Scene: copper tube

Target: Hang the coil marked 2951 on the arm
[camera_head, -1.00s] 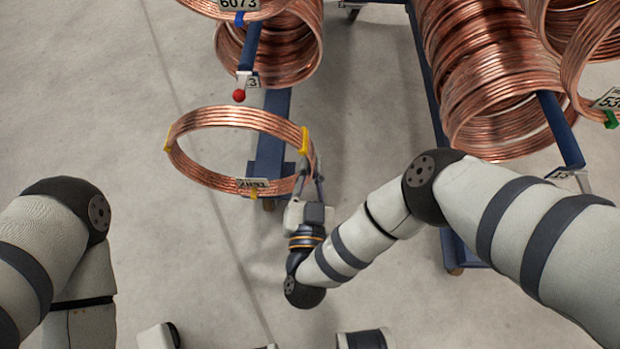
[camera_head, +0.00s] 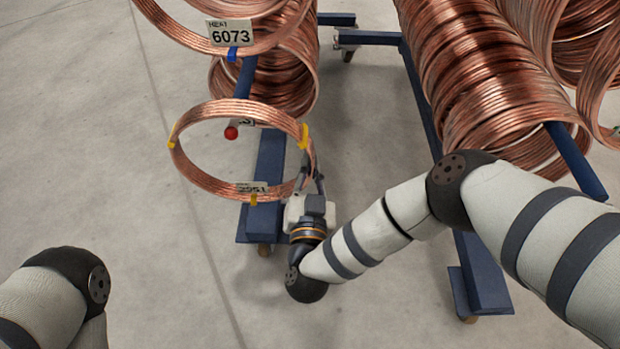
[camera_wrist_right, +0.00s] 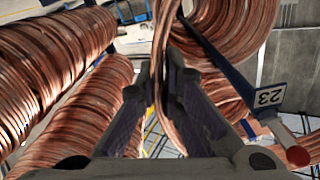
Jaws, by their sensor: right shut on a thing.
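The copper coil with tag 2951 (camera_head: 187,179) is a thin ring with yellow ties, held up in front of the left rack. My right gripper (camera_head: 313,180) is shut on the coil's right side. In the right wrist view the gripper (camera_wrist_right: 160,82) has the copper strands between its fingers. The blue arm (camera_head: 245,76) ends in a red ball (camera_head: 231,132), which shows inside the ring's opening in the head view. I cannot tell whether the tip is through the ring. The red tip and a 23 label show in the right wrist view (camera_wrist_right: 297,156). My left gripper is out of view.
A coil tagged 6073 (camera_head: 231,34) and other coils hang farther back on the left rack. A second rack with a long row of coils (camera_head: 480,80) stands at right, near my right arm. The grey floor (camera_head: 90,130) at left is clear.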

